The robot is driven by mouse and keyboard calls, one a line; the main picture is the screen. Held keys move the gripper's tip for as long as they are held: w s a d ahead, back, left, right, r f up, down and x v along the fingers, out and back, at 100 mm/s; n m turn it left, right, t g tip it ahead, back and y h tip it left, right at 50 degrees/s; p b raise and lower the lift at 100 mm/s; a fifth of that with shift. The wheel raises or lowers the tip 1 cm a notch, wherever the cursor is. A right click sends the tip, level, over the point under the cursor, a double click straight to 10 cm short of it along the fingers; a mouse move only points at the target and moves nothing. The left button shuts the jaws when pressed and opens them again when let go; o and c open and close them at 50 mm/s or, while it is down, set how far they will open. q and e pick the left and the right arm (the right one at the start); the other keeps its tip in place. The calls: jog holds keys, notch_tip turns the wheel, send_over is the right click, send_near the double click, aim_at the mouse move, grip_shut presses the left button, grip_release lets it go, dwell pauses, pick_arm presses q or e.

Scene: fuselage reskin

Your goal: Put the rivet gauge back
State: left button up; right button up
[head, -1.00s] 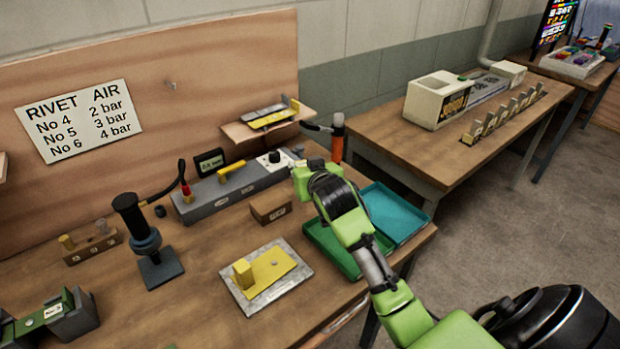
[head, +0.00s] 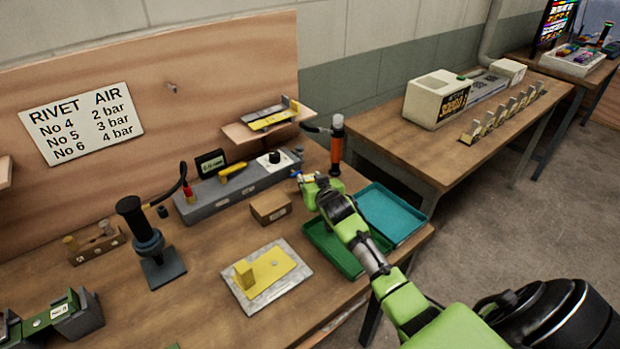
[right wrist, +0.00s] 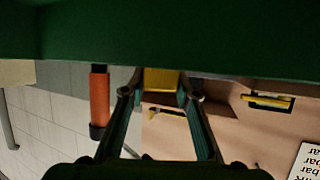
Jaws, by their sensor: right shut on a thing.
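My right gripper (head: 308,182) is beyond the green tray, near the right end of the grey instrument box. In the right wrist view its fingers (right wrist: 160,90) are closed on a yellow piece (right wrist: 160,79), only part of which shows. I cannot tell for certain that this piece is the rivet gauge. A dark green surface (right wrist: 160,35) fills the top of that view and hides what lies behind it. A yellow tool (head: 233,170) lies on the grey instrument box (head: 225,194). My left gripper is not in view.
The green tray (head: 325,250) and teal tray (head: 392,214) are under and beside my right arm. An orange-handled tool (head: 336,150) stands behind the gripper. A small brown box (head: 270,207) and a plate with a yellow block (head: 265,278) lie left. A wall shelf (head: 240,133) juts out.

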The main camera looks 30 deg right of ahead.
jog(key=o, duration=0.8)
jog(key=shift+f, duration=0.2)
jog(key=o, duration=0.4)
jog(key=shift+r, duration=0.15)
jog(key=shift+s, duration=0.1)
jog(key=b+v, duration=0.1)
jog(key=v, duration=1.1)
